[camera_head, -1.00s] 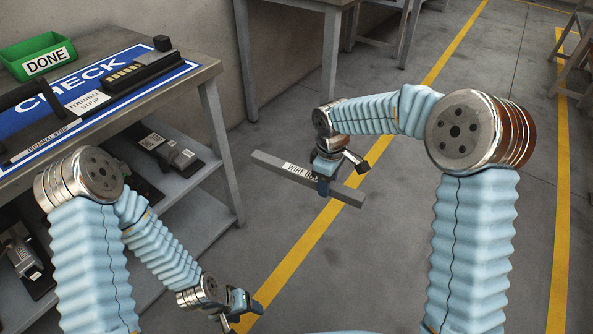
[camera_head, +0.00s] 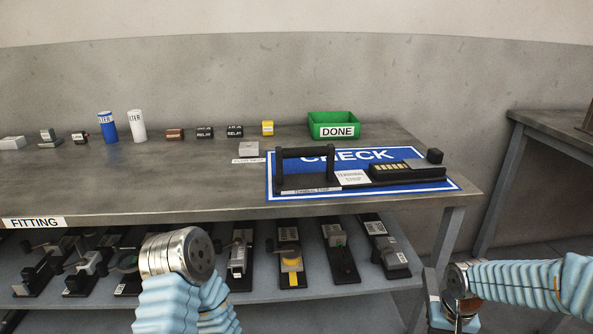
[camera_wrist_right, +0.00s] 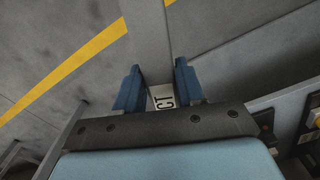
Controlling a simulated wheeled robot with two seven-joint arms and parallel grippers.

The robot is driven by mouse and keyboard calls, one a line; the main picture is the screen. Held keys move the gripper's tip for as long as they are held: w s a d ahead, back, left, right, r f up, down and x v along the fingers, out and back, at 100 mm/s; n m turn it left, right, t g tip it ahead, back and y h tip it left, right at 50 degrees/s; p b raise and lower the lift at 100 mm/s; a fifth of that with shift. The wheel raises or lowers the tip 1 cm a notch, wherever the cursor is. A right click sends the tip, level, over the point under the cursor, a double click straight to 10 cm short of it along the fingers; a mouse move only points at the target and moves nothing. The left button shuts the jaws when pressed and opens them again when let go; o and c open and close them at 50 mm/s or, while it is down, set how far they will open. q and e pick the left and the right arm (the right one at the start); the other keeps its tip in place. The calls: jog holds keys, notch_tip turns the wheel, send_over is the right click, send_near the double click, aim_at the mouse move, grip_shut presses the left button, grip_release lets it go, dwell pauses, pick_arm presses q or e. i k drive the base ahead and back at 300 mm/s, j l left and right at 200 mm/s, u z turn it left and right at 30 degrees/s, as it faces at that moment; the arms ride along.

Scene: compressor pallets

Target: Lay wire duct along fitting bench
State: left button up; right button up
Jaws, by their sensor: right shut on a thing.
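The wire duct (camera_wrist_right: 148,35) is a grey bar with a white label, of which "CT" shows in the right wrist view. My right gripper (camera_wrist_right: 156,82) is shut on it, with a blue finger on each side of the bar. The duct's far end runs out of the top of that view. In the head view my right wrist is low at the right, beside the bench's right leg, below the top. The fitting bench (camera_head: 180,185) has a grey top with a FITTING label on its front edge. My left elbow shows in front of the bench, but its gripper is out of view.
A blue CHECK mat (camera_head: 455,186) with a black handled fixture and a terminal strip (camera_head: 408,171) covers the bench's right end. A green DONE bin (camera_head: 335,118) and several small parts stand at the back. The left front of the top is clear. Several devices sit on the lower shelf.

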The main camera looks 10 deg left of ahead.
aim_at(125, 158)
jog(key=k+j+u, duration=0.1)
jog(key=u, duration=0.3)
jog(key=j+u, duration=0.6)
jog(key=u, duration=0.15)
jog(key=j+u, duration=0.4)
jog(key=k+l, duration=0.05)
jog(key=l, duration=0.05)
